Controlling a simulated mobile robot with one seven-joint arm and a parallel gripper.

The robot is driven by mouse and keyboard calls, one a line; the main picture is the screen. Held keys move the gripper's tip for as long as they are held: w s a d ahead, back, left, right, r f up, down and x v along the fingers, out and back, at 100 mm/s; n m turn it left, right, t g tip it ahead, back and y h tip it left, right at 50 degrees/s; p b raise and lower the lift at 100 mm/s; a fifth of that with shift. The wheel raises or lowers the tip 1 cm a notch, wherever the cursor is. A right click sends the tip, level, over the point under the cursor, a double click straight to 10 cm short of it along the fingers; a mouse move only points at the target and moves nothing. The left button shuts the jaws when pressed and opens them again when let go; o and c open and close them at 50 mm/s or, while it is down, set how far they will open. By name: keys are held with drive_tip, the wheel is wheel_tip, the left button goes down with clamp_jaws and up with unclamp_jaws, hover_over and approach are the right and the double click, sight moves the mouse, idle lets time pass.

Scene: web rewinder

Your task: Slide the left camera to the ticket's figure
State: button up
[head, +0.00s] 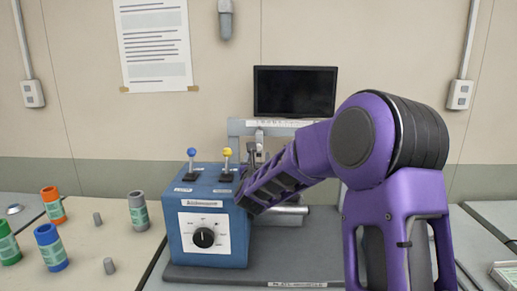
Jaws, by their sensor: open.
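A rail with a pale printed strip (285,123) runs across the grey frame below the monitor. A small pale block (259,136) hangs on its left part; it looks like the left camera, but it is too small to be sure. My gripper (251,156) shows only as small dark shapes beside and just below that block, mostly hidden behind my purple arm. It looks open, and I cannot tell whether it touches the block. My arm covers the right part of the rail. I see no readable ticket figure; a sheet on the wall (152,45) has text too small to read.
A blue control box (205,215) with a dial and blue and yellow levers stands just left of my forearm. A dark monitor (295,92) is above the rail. Colored spools (53,205) stand on the left table. A grey roller (290,216) lies below my arm.

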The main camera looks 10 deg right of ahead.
sight(259, 147)
drive_tip(key=w, duration=0.3)
drive_tip(key=w+d, duration=0.1)
drive_tip(key=w, duration=0.2)
drive_tip(key=shift+w+d+p, duration=0.2)
drive_tip(key=shift+w+p, duration=0.15)
drive_tip(key=shift+p, duration=0.05)
clamp_jaws()
idle(1.0)
